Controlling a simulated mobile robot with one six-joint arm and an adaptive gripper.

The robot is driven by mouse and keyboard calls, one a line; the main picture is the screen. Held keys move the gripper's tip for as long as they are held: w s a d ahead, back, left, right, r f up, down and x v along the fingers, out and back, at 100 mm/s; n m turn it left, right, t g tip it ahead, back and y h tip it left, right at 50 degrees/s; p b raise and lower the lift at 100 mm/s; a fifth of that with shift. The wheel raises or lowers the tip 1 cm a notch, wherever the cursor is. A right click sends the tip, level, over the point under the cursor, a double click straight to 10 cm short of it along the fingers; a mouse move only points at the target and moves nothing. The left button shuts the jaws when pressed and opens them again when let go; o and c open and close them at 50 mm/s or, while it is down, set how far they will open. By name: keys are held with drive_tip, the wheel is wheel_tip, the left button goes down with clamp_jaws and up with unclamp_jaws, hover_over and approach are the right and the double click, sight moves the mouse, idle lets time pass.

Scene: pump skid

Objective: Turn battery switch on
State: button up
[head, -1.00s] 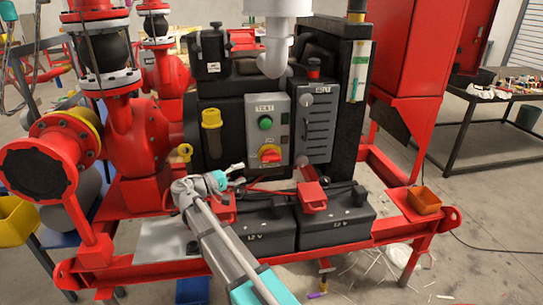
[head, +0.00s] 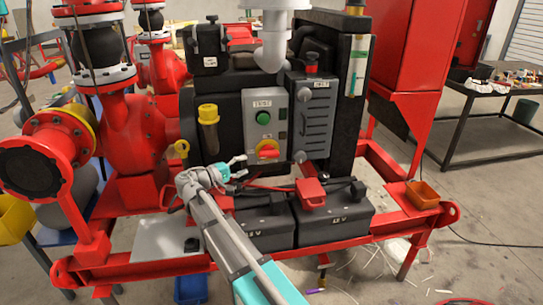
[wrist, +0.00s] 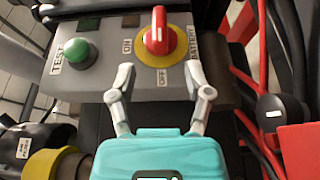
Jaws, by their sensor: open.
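The battery switch (head: 267,149) is a red rotary knob on a yellow disc, low on a grey control box (head: 250,107). In the wrist view the red knob (wrist: 160,32) shows close up, with ON, OFF and BATTERY lettering around it. Its handle points roughly across the panel's short side, away from my gripper. My gripper (wrist: 161,85) is open and empty, its two fingers spread just short of the panel's edge, with the knob beyond and between them. In the head view my gripper (head: 240,166) is just left of and below the knob, apart from it.
A green TEST button (wrist: 77,51) sits beside the switch on the same box. Two black batteries (head: 330,212) with cables and a red clamp (head: 311,191) lie below. A yellow-capped filler (head: 208,114) stands to the left. Red cables (wrist: 262,100) run at the right.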

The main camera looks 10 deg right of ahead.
sight(272, 158)
drive_tip(key=x, duration=1.1)
drive_tip(key=shift+w+d, duration=0.1)
drive_tip(key=shift+d, duration=0.15)
clamp_jaws()
